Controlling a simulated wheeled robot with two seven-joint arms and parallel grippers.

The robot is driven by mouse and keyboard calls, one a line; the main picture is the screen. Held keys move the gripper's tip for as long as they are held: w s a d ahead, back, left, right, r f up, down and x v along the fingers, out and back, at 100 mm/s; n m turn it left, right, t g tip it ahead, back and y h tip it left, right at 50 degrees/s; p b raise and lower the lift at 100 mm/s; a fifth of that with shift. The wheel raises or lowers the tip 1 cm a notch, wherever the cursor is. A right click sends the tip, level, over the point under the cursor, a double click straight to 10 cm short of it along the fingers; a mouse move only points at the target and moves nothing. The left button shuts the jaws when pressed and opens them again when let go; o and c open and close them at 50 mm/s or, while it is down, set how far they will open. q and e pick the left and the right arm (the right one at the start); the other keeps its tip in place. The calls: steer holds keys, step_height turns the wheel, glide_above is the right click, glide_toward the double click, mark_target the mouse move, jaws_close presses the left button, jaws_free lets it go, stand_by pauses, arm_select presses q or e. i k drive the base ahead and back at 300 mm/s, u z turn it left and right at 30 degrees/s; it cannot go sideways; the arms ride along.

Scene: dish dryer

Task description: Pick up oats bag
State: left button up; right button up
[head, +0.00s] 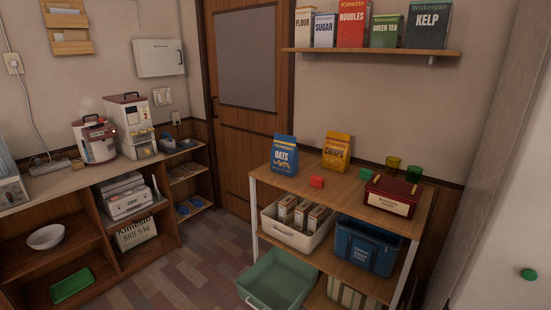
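The oats bag (284,155) is blue with a yellow label area and the word OATS. It stands upright on the wooden top of the shelf unit (385,237), near its back left corner. Nothing covers it in the head view. Neither of my grippers shows in this view.
Bins fill the lower shelves. The floor (200,265) at left is clear. A wall shelf (370,51) hangs above.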

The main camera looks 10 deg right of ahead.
mark_target(284, 153)
steer(key=i, duration=0.95)
steer(key=z, duration=0.25)
